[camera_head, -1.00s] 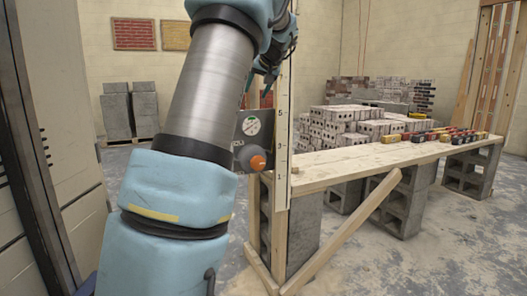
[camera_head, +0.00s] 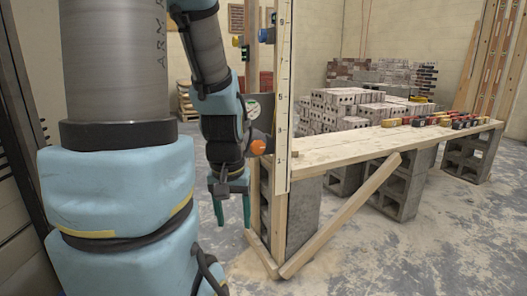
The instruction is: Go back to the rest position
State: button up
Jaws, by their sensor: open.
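My arm fills the left of the view, with its blue joints and grey link in front. My gripper (camera_head: 232,210) hangs pointing down at the arm's end, left of the plank bench's near end. Its two teal fingers are apart, and I see nothing between them. It is below the level of the bench top, close beside the upright wooden post, and I cannot tell whether it touches anything.
The plank bench (camera_head: 345,153) rests on concrete blocks (camera_head: 402,187). A numbered upright staff (camera_head: 284,100) stands at its near end, with a slanted wooden brace (camera_head: 340,217). Levels and small items lie at the bench's far end. Brick stacks (camera_head: 340,110) stand behind. The right foreground floor is clear.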

notch_tip(320, 180, up, 15)
jog(key=p, duration=1.4)
jog(key=shift+r, duration=0.2)
